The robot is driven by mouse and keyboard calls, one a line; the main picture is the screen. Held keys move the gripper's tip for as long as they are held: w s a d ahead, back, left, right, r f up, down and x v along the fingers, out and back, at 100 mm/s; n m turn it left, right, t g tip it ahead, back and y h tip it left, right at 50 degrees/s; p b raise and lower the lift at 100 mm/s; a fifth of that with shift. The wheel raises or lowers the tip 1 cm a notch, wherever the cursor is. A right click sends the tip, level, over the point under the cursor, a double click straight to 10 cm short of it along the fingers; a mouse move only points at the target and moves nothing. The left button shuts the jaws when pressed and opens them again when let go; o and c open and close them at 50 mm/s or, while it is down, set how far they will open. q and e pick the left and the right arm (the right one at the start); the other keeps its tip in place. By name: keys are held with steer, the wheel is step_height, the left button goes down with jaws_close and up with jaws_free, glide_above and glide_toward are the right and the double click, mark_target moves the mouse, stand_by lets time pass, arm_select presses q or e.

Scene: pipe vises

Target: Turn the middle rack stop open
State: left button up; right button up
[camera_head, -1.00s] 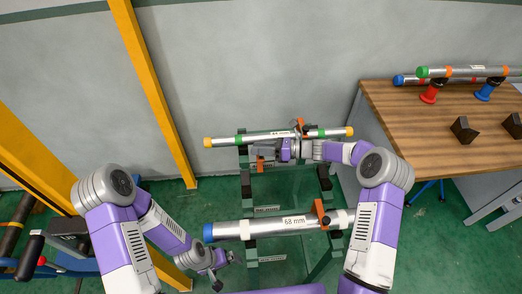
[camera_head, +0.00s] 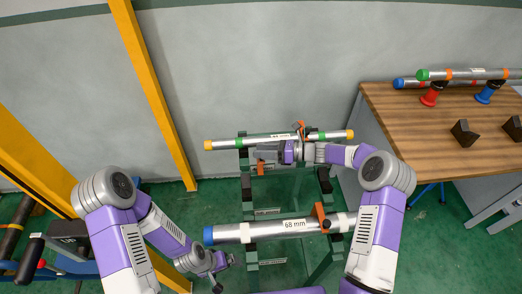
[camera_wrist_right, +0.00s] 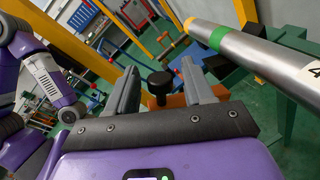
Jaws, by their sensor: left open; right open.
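My right gripper (camera_head: 259,154) is open over the rack, just in front of the far pipe (camera_head: 280,139), which has yellow ends and green bands. An orange stop (camera_head: 260,169) shows partly below this gripper. In the right wrist view, a black knob (camera_wrist_right: 159,82) and an orange part (camera_wrist_right: 171,100) appear between the open fingers (camera_wrist_right: 161,88); contact cannot be told. Another orange stop (camera_head: 301,127) stands at the far pipe, and a third (camera_head: 321,214) at the near pipe (camera_head: 276,230), labelled 68 mm. My left gripper (camera_head: 217,276) is open and empty, low at the left.
Black-padded green rack posts (camera_head: 325,184) stand between the two pipes. A wooden table (camera_head: 420,130) at the right holds more pipes and dark blocks. A yellow post (camera_head: 152,90) rises at the left.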

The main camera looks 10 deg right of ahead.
steer(key=v, duration=0.6)
steer(key=shift+d, duration=0.4)
steer(key=shift+s+r+p, duration=0.1)
steer(key=shift+r+p, duration=0.05)
steer(key=shift+p, duration=0.15)
